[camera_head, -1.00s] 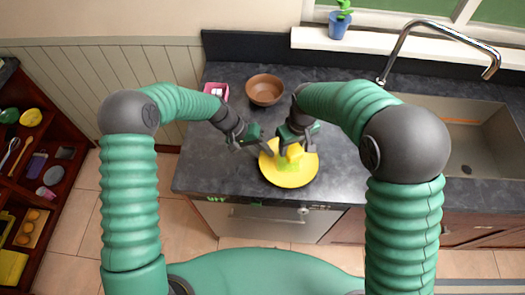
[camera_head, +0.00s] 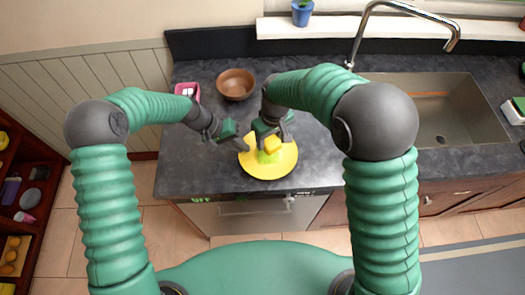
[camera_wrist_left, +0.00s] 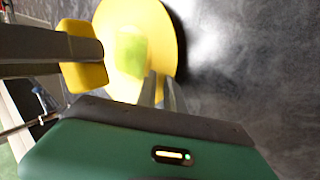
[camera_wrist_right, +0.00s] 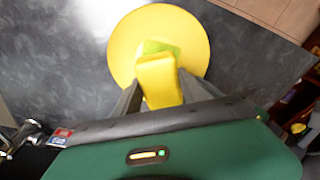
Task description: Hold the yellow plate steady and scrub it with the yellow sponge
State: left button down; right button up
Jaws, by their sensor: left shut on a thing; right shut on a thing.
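The yellow plate (camera_head: 283,166) lies on the dark counter, with a green patch (camera_head: 267,157) near its middle. My left gripper (camera_head: 243,145) is shut on the plate's left rim; its fingertips show at the rim in the left wrist view (camera_wrist_left: 160,88). My right gripper (camera_head: 271,138) is shut on the yellow sponge (camera_wrist_right: 160,82) above the plate. The sponge also shows in the left wrist view (camera_wrist_left: 86,52), beside the green patch. I cannot tell whether the sponge touches the plate.
A brown bowl (camera_head: 236,83) and a pink container (camera_head: 187,91) stand behind the plate. The sink (camera_head: 440,105) with its faucet is at right. A shelf with several items (camera_head: 20,200) is at far left. The counter right of the plate is clear.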

jog(key=shift+f, duration=2.85)
jog(key=shift+f, duration=0.65)
